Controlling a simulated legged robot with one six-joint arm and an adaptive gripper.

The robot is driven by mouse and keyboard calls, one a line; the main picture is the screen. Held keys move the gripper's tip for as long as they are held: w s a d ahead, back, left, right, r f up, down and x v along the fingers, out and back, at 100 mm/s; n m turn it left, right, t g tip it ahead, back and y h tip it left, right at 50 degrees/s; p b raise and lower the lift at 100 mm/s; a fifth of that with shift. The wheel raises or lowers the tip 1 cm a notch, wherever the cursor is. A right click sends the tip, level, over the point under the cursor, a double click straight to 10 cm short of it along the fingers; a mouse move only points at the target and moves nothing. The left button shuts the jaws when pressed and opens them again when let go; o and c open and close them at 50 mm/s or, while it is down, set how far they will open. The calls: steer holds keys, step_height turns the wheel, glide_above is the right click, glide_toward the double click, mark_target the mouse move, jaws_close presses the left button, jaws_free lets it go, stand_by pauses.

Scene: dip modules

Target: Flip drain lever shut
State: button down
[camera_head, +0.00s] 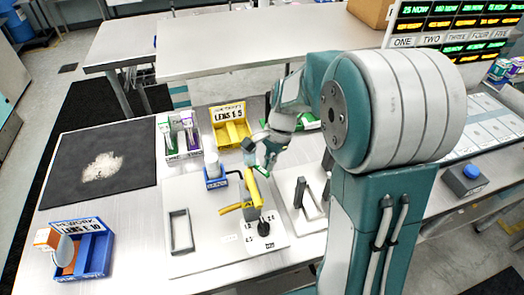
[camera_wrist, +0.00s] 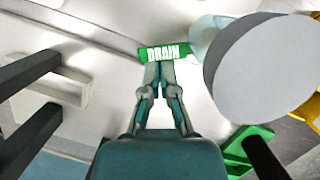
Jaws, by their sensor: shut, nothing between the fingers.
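A green tag reading DRAIN (camera_wrist: 166,52) shows in the wrist view, right at the tips of my gripper (camera_wrist: 160,66). The gripper's fingers are together with nothing between them; I cannot tell whether they touch the tag. In the head view my gripper (camera_head: 262,168) hangs low over the white board (camera_head: 205,225), by the top of a yellow upright handle (camera_head: 252,188). Small green parts show near its fingers there. The drain lever itself is not clearly made out behind the tag and gripper.
A large pale round disc (camera_wrist: 268,66) is close on the right in the wrist view, with a green piece (camera_wrist: 246,148) below. A blue bin (camera_head: 215,180), yellow bin (camera_head: 231,130) and black-post fixture (camera_head: 301,195) stand around the board. An open frame (camera_head: 181,232) stands left.

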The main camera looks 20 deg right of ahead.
steer(key=shift+w+a, duration=0.1)
steer(key=shift+w+a, duration=0.35)
steer(key=shift+w, duration=0.25)
steer(key=v, duration=1.2)
steer(key=shift+w+f, duration=0.1)
